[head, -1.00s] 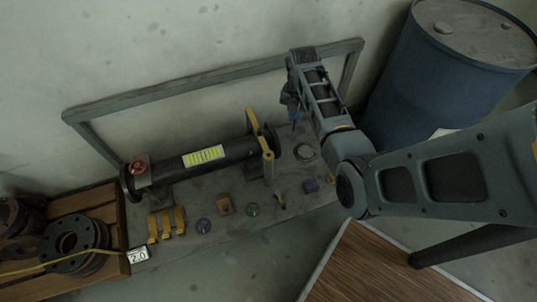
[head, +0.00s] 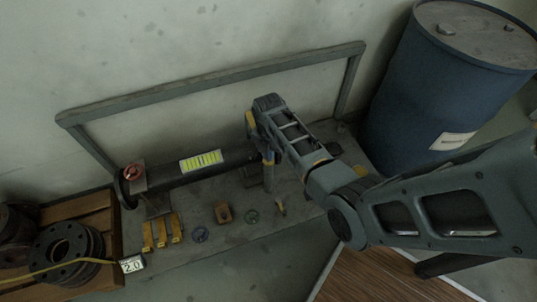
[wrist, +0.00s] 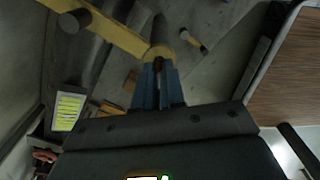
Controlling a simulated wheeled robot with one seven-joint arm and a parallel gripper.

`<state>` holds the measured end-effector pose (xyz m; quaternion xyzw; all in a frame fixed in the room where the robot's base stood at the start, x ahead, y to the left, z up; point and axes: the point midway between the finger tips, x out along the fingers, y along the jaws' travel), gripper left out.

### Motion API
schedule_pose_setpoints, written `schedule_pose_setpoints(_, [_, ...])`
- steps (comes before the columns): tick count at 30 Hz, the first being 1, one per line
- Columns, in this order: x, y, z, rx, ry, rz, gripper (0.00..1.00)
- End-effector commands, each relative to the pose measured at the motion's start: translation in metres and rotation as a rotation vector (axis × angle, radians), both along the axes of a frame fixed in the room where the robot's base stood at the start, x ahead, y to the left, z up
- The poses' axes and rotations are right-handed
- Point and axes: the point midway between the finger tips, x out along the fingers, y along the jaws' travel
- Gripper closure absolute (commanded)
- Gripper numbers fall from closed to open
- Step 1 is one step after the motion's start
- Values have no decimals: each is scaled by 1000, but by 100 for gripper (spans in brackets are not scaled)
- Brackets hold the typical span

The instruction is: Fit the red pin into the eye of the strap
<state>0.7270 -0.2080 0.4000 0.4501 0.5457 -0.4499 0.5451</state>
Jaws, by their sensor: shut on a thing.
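The yellow strap (wrist: 112,30) runs from the upper left to the centre in the wrist view, ending in a rounded eye end (wrist: 160,49).
A dark pipe with a yellow-green label (head: 201,161) lies along the bench (head: 190,252), a red handwheel (head: 133,171) at its left. A grey frame (head: 205,88) stands behind. A blue drum (head: 425,95) stands right.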

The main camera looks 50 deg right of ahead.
Motion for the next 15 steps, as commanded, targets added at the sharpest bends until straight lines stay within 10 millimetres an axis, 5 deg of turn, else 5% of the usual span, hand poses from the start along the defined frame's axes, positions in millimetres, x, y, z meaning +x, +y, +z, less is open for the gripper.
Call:
schedule_pose_setpoints(11, [0,0,-6,0,0,0,100])
schedule_pose_setpoints(12, [0,0,-6,0,0,0,90])
schedule_pose_setpoints(15, [0,0,-5,0,0,0,80])
